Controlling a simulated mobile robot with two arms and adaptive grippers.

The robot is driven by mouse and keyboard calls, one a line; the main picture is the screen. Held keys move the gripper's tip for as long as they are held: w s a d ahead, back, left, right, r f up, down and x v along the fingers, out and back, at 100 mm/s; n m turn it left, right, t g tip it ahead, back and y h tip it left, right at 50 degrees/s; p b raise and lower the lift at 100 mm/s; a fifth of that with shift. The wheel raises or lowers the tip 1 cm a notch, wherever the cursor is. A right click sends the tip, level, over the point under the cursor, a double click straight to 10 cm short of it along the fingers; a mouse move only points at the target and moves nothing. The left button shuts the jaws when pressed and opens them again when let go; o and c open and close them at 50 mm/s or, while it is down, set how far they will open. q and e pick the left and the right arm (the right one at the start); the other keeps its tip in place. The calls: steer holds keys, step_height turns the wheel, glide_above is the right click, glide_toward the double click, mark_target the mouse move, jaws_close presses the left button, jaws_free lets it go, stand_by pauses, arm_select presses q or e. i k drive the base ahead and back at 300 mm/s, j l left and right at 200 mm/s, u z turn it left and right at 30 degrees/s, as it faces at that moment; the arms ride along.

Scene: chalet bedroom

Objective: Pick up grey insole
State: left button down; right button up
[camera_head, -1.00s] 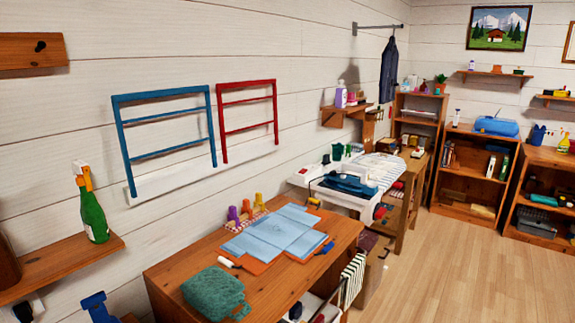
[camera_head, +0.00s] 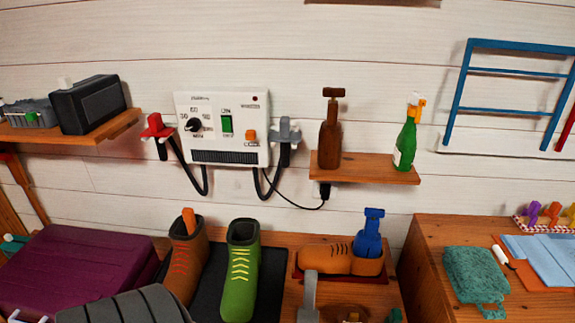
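I cannot make out a grey insole for certain. A grey upright piece (camera_head: 308,297) stands at the bottom edge, cut off by the frame, and I cannot tell what it is. A brown boot (camera_head: 187,265) with an orange piece in its top and a green boot (camera_head: 242,268) stand on a dark mat. To their right a brown shoe (camera_head: 328,258) lies on a dark red tray, with a blue piece (camera_head: 372,235) standing up from its opening. Neither of my grippers is in view.
A white control panel (camera_head: 223,128) with cables hangs on the wall. A small shelf (camera_head: 365,170) holds a brown and a green bottle. A purple case (camera_head: 80,262) and a dark grey ribbed item (camera_head: 125,307) are at lower left. A green cloth (camera_head: 476,275) lies on the right-hand cabinet.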

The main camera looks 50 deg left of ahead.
mark_target(307, 314)
steer(key=u, duration=1.35)
